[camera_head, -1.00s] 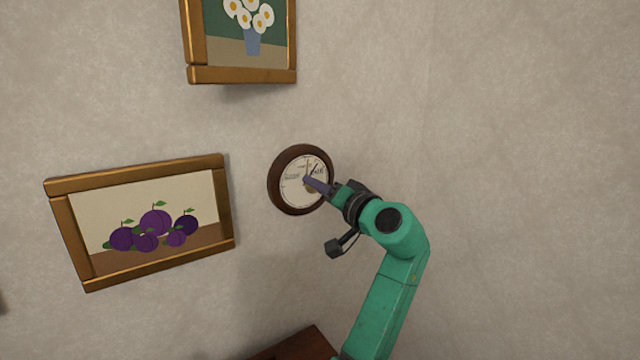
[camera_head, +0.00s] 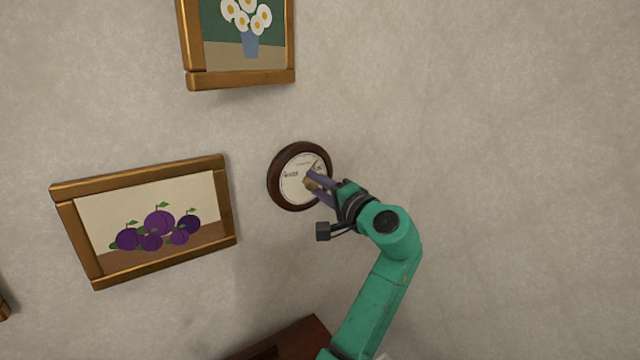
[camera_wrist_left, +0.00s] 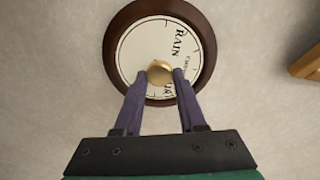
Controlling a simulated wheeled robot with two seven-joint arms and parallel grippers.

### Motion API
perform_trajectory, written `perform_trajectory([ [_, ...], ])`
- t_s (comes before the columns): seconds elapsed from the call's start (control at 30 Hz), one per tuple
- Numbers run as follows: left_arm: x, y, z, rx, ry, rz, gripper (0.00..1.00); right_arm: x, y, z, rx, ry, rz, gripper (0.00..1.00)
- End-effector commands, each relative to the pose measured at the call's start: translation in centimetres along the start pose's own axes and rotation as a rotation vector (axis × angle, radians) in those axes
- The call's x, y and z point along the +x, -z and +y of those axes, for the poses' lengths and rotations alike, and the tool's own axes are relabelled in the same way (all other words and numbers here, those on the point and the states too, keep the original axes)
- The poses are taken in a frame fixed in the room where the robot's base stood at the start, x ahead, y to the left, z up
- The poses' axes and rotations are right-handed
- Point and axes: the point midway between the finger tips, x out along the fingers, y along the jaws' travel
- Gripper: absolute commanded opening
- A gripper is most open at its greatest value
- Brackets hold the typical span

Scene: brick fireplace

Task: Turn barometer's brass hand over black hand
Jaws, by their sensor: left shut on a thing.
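The round barometer (camera_head: 292,183) hangs on the wall with a dark brown rim and a cream dial. In the left wrist view its dial (camera_wrist_left: 143,47) shows RAIN, and a round brass knob (camera_wrist_left: 160,72) sits at its centre. My left gripper (camera_head: 309,179) reaches in from the right, its purple fingers shut on the knob, one finger on each side. In the head view one thin hand (camera_head: 313,165) points to the upper right of the dial; its colour is too small to tell. I cannot make out a second hand. The fingers cover the dial's lower right. My right gripper is not in view.
A framed plum picture (camera_head: 147,170) hangs left of the barometer, and a framed daisy picture (camera_head: 190,79) above it. A dark wooden furniture top (camera_head: 290,345) shows at the bottom. The wall on the right is bare.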

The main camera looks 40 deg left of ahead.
Motion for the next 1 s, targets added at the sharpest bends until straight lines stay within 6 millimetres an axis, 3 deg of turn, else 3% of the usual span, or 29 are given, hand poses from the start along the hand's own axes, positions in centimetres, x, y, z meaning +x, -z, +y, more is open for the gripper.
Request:
perform_trajectory([
  [0.37, 0.1, 0.0, -0.5, -0.002, 0.011, 0.001, 0.0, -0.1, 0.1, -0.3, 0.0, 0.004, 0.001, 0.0],
  [0.4, 0.1, 0.0, -0.6, -0.003, 0.012, 0.0, 0.55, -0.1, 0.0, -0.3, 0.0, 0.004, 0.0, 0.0],
  [0.43, 0.1, 0.0, -0.5, -0.003, 0.011, 0.0, 0.66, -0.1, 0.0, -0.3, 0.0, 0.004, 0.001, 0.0],
  [0.47, 0.1, 0.0, -0.5, -0.002, 0.011, 0.0, 0.69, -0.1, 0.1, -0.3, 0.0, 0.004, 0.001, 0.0],
  [0.8, -0.3, 0.0, -0.1, 0.0, 0.004, 0.001, 0.69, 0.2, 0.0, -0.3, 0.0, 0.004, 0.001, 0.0],
  [0.87, -1.0, 0.0, 0.1, -0.001, 0.004, 0.002, 0.69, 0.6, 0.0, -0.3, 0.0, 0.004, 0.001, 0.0],
  [1.0, -4.3, -0.1, 0.4, -0.003, 0.001, 0.004, 0.69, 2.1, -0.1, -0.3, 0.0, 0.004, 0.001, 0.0],
])
